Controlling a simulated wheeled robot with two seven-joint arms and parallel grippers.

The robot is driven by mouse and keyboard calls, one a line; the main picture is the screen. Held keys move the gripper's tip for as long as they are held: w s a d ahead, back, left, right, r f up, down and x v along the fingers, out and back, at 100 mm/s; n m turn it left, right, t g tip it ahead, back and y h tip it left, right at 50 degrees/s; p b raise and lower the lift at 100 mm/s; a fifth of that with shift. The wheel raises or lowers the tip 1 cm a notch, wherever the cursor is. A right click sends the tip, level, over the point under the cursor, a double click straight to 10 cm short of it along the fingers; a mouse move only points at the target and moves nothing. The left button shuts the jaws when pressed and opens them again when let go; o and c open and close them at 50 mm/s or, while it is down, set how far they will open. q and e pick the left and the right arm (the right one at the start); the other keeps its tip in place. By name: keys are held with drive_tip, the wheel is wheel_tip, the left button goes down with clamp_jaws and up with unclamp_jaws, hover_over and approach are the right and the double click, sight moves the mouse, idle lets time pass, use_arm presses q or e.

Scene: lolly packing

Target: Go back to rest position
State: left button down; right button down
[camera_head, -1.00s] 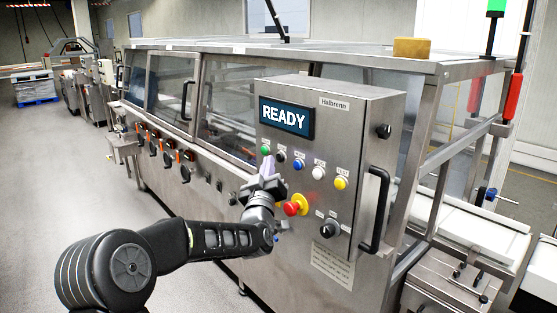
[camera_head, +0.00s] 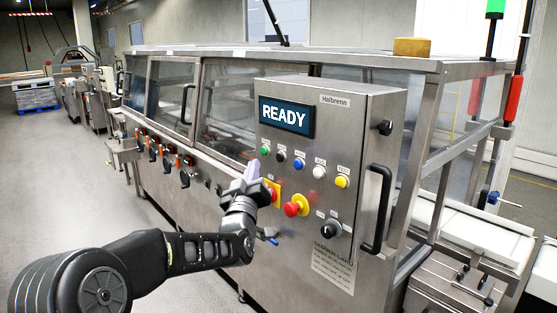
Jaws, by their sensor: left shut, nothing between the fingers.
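My left gripper (camera_head: 252,172) is in front of the left edge of the steel control box (camera_head: 350,112). Its fingers point up and are shut with nothing between them. A gap to the panel face cannot be judged exactly. The display (camera_head: 286,117) reads READY. A row of buttons sits below it: green (camera_head: 265,150), black (camera_head: 281,155), blue (camera_head: 299,164), white (camera_head: 319,172) and yellow (camera_head: 342,181). A red stop button on a yellow ring (camera_head: 297,206) is lower down. A red switch on a yellow plate (camera_head: 275,192) is partly hidden by my gripper. My right gripper is out of view.
The long steel machine (camera_head: 166,165) with glass doors fills the middle. A black handle (camera_head: 378,208) sticks out from the box's right side. A white conveyor (camera_head: 470,235) is at the right. The grey floor (camera_head: 65,185) at the left is clear.

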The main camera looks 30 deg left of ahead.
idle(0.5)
use_arm(q)
drive_tip(key=d+f+m+g+h, duration=0.1)
drive_tip(key=d+f+g+h, duration=0.25)
drive_tip(key=f, duration=0.85)
drive_tip(key=d+f+m+g+h, duration=0.15)
drive_tip(key=d+f, duration=0.25)
drive_tip(key=f, duration=0.9)
drive_tip(key=s+d+f+m+g+h, duration=0.1)
drive_tip(key=s+d+f+g+h, duration=0.15)
drive_tip(key=d+f, duration=0.45)
drive_tip(key=s+d+f+m+g+h, duration=0.1)
drive_tip(key=s+d+f+g+h, duration=0.15)
drive_tip(key=d+f, duration=0.45)
drive_tip(key=s+d+f+m+g+h, duration=0.1)
drive_tip(key=s+d+f+g, duration=0.2)
drive_tip(key=s+d+f, duration=0.3)
drive_tip(key=s+d+f+m+g+h, duration=0.1)
drive_tip(key=s+d+f+m+g, duration=0.1)
drive_tip(key=s+d+f, duration=0.5)
drive_tip(key=s+d+f+m+g+h, duration=0.1)
drive_tip(key=s+d+f+g, duration=0.2)
drive_tip(key=s+d+f, duration=0.4)
drive_tip(key=s+f, duration=0.1)
drive_tip(key=s, duration=0.8)
drive_tip(key=shift+s+f+g+h, duration=0.15)
drive_tip(key=shift+s+g+h, duration=0.15)
drive_tip(key=shift+w+m, duration=0.1)
drive_tip(key=shift+m, duration=0.15)
